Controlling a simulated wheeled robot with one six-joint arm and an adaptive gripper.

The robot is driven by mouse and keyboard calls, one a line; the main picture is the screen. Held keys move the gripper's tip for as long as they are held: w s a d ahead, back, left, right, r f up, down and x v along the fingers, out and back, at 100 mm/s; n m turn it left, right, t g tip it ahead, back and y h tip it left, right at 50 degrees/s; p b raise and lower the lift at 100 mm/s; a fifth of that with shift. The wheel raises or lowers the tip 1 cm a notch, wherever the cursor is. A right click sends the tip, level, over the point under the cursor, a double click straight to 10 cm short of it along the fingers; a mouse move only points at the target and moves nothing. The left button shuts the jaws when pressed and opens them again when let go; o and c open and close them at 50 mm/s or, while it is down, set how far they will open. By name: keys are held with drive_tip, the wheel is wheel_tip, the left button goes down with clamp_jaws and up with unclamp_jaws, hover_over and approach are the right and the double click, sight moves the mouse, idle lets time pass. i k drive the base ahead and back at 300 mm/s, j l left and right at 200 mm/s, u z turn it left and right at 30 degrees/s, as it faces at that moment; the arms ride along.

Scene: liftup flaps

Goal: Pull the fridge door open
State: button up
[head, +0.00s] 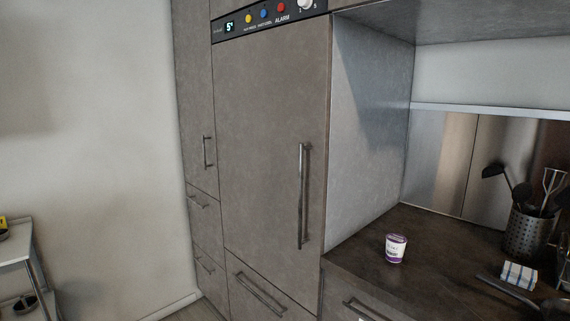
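The fridge door (265,140) is a tall grey-brown panel in the middle of the head view. It looks shut, flush with the cabinet front around it. Its long vertical metal handle (303,196) is near the door's right edge. A control panel (265,20) with a "5°" display, coloured buttons and a knob sits above the door. My gripper does not show in this view.
A countertop (440,262) at right holds a purple-and-white tub (396,248), a folded striped cloth (519,274) and a metal utensil holder (530,233). A drawer handle (260,294) sits below the door. A small shelf stand (16,254) stands at far left.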

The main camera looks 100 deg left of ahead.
sight(272, 87)
drive_tip(key=u, duration=3.2)
drive_tip(key=i+j+u, duration=0.2)
drive_tip(key=i+u, duration=0.1)
drive_tip(key=i+j, duration=0.05)
drive_tip(key=i, duration=0.05)
